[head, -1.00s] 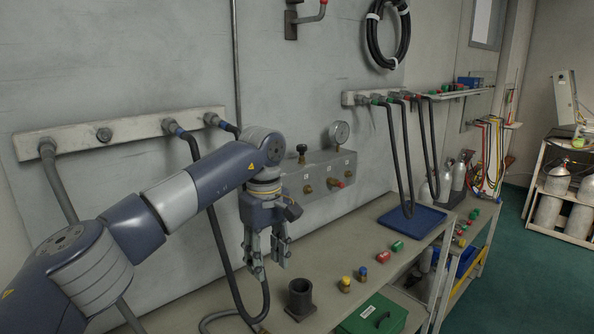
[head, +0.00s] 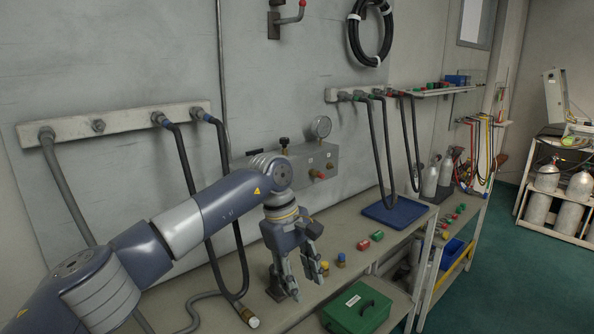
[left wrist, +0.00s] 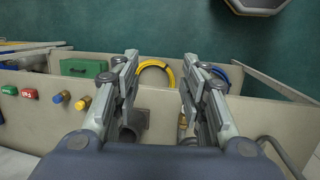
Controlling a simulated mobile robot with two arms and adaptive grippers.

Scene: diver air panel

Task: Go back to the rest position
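My left gripper (head: 307,287) hangs fingers-down at the bench's front, with no object between its fingers. In the left wrist view its two fingers (left wrist: 160,72) stand wide apart. A black cup-like holder (head: 275,287) stands on the bench just behind the gripper, partly hidden by it. A black hose with a pale end (head: 251,320) hangs from the left wall manifold down to the bench, left of the gripper. My right gripper is not in view.
The bench (head: 395,238) carries red and green fittings (head: 364,244), yellow and blue fittings (head: 340,260) and a blue mat (head: 394,213). A green box (head: 357,307) sits lower front. A gauge panel (head: 318,163) is on the wall. Open green floor (head: 500,270) lies right.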

